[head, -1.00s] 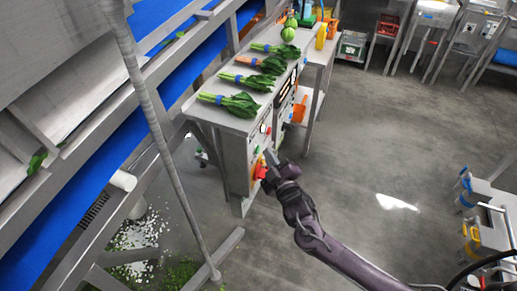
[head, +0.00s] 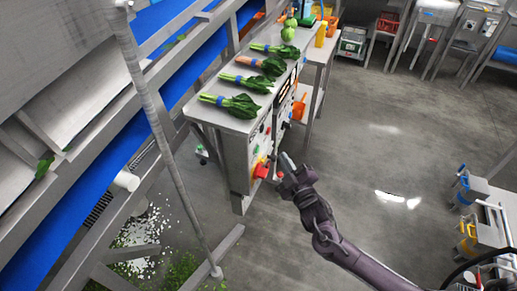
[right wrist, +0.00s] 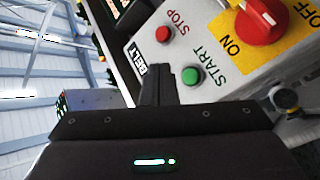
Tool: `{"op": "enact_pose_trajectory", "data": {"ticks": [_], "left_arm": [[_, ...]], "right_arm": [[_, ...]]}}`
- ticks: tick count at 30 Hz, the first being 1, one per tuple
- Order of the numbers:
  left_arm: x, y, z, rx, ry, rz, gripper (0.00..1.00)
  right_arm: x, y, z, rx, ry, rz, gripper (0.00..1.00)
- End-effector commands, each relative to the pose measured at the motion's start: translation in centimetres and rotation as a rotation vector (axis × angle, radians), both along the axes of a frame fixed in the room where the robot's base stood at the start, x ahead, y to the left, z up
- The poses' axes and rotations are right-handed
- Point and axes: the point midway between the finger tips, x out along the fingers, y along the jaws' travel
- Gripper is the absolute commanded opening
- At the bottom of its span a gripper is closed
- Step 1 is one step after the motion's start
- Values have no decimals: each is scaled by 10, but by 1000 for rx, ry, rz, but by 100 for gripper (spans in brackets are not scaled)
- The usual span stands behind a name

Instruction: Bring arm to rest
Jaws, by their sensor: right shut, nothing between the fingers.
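My right gripper (head: 285,163) is shut and empty, held in the air just right of the control box's front. In the right wrist view its closed fingers (right wrist: 160,85) show below the panel. The grey control panel (head: 250,150) carries a red knob on a yellow plate (head: 261,171). The right wrist view shows the red knob (right wrist: 262,20) with ON and OFF marks, a green START button (right wrist: 191,75), a red STOP button (right wrist: 163,34) and a BELT label. The fingers look apart from the buttons. My left gripper is not in view.
Several bunches of leafy greens (head: 232,104) with blue bands lie on the steel table top (head: 205,113). A blue belt (head: 70,215) runs along the left behind a slanted post (head: 165,140). A grey cart (head: 492,232) stands at right. The floor (head: 375,150) between is clear.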

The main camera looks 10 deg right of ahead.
Motion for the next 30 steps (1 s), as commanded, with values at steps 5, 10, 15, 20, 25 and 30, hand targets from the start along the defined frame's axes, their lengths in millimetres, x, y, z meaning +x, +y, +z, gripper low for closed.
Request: {"op": "enact_pose_trajectory", "data": {"ticks": [5, 10, 15, 20, 25, 30], "left_arm": [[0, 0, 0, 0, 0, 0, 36], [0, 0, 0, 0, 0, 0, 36], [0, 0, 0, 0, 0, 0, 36], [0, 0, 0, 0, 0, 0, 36], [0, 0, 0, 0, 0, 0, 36], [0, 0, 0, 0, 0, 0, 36]], "right_arm": [[0, 0, 0, 0, 0, 0, 0], [0, 0, 0, 0, 1, -1, 0], [0, 0, -1, 1, 2, -1, 0], [-5, -10, -36, 13, 87, -28, 0], [-37, -39, -139, 62, 343, -113, 0], [-104, -64, -250, 135, 637, -222, 0]]}}
